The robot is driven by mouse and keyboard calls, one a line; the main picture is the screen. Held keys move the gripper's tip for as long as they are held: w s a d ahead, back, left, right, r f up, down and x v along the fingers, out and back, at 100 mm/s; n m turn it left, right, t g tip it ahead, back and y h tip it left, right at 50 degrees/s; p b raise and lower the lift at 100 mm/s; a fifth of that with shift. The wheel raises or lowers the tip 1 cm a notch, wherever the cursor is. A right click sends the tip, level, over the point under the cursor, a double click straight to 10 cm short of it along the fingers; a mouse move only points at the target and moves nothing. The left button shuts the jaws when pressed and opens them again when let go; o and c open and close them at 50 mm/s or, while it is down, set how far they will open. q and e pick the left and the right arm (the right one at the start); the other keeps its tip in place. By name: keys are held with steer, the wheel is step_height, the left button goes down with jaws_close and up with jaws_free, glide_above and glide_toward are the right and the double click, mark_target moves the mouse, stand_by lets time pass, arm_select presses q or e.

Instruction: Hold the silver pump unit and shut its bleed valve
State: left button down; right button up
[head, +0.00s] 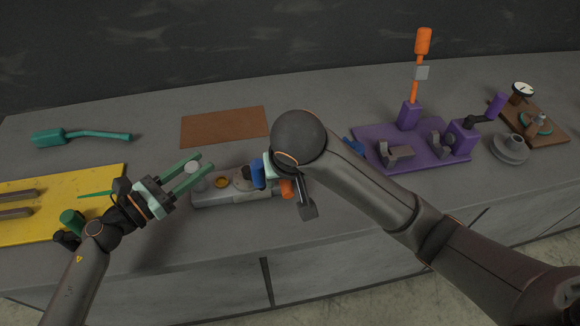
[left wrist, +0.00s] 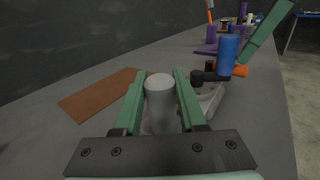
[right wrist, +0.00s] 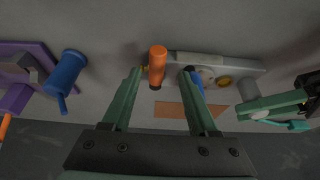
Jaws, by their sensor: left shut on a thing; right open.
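The silver pump unit (head: 235,196) lies on the grey bench, a long block with a yellow round part and a silver upright cylinder (left wrist: 160,100) at its left end. My left gripper (head: 204,163) is shut on that cylinder. An orange handle (right wrist: 157,64), seemingly the bleed valve's, sticks out at the block's other end, beside a blue upright knob (left wrist: 229,55). My right gripper (right wrist: 162,72) is open, its fingertips on either side of the orange handle; contact cannot be told. In the head view my right arm hides most of this gripper and part of the pump.
A brown mat (head: 225,126) lies behind the pump. A yellow board (head: 105,182) with tools is at left, a teal scoop-like tool (head: 80,137) behind it. A purple base (head: 420,158) with an orange-topped post stands at right, near a brown board (head: 545,130) and a grey stepped disc (head: 509,150).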

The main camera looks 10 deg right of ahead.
steer(key=shift+v, duration=0.8)
steer(key=v, duration=0.6)
steer(key=shift+s+d+r, duration=0.15)
steer(key=shift+s+r, duration=0.05)
steer(key=shift+r, duration=0.1)
arm_select(q)
steer(key=shift+c, duration=2)
jaws_free()
